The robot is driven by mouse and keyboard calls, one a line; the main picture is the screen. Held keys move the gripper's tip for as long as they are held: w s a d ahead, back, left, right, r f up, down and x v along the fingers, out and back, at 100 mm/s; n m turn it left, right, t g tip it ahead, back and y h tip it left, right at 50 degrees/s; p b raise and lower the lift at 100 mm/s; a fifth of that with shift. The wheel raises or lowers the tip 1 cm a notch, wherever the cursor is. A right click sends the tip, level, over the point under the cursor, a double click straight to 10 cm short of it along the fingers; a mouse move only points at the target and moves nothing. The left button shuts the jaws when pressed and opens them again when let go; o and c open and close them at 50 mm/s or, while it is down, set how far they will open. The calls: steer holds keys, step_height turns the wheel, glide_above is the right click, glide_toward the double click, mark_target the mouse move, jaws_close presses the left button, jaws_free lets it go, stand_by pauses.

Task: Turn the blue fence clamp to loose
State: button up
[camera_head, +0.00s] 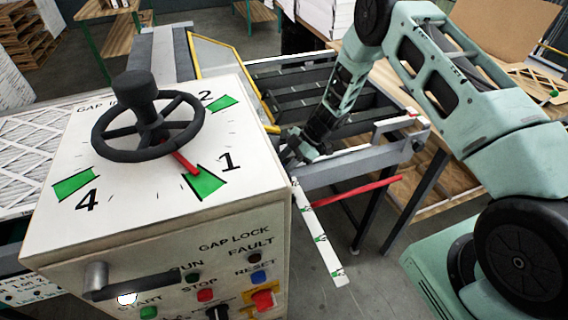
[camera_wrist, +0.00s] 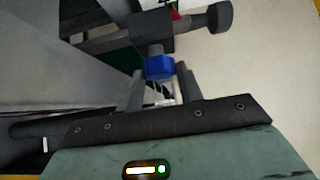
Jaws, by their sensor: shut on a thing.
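The blue fence clamp (camera_wrist: 159,67) shows in the wrist view as a small blue knob below a dark grey block on a bar. My gripper (camera_wrist: 160,75) has one finger on each side of it and is shut on it. In the head view my gripper (camera_head: 299,149) is at the left end of the grey fence bar (camera_head: 350,168), just right of the white control box. There the arm and fingers hide the clamp. I cannot read the clamp's loose or tight position.
The white control box (camera_head: 160,185) with a black handwheel (camera_head: 150,130) and buttons stands close at left. A red bar (camera_head: 350,191) and a white marked strip (camera_head: 320,238) are below the fence. Dark rollers (camera_head: 310,80) lie behind my gripper.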

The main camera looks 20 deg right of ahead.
steer(key=o, duration=1)
